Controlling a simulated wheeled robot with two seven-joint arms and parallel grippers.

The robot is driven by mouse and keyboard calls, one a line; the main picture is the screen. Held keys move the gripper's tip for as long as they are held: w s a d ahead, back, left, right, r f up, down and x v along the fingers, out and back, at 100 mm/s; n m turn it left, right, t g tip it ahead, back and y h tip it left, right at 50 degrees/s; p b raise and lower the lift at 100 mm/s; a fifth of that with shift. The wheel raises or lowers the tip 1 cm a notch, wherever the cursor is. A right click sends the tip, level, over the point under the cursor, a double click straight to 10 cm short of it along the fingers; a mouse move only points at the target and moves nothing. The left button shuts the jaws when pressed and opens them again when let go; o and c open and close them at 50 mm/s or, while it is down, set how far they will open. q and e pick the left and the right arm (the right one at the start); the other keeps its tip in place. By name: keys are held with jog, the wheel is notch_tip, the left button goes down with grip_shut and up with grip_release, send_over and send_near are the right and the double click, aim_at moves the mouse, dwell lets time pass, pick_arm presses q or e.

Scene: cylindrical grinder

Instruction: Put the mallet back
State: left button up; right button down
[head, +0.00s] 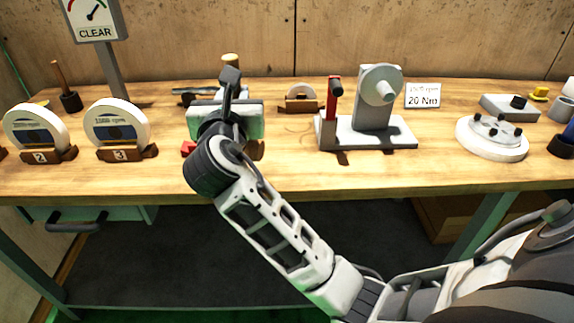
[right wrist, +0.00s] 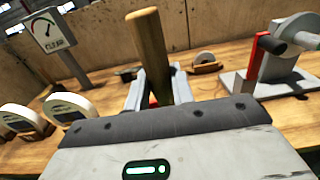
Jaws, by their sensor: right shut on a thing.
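My right gripper (right wrist: 153,88) is shut on a pale wooden handle, which I take to be the mallet (right wrist: 150,45). My left gripper is not in view.
Wheels numbered 2 (head: 38,125) and 3 (head: 118,122) stand in wooden cradles at left, near a dark pot with a wooden stick (head: 70,102). A grey fixture with a red post (head: 334,100) stands right of my gripper. A round flange (head: 492,138) is farther right. The front strip is clear.

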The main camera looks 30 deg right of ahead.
notch_tip(320, 180, up, 5)
jog(key=w+a+h, duration=0.1)
jog(key=w, duration=0.1)
jog(key=d+f+b, duration=0.2)
jog(key=d+f, duration=1.1)
jog(key=shift+w+d+m, duration=0.15)
jog(key=shift+d+m, duration=0.05)
jog(key=shift+m, duration=0.2)
jog(key=shift+f, duration=0.1)
jog(key=c, duration=1.2)
grip_release()
jog(key=shift+f, duration=0.1)
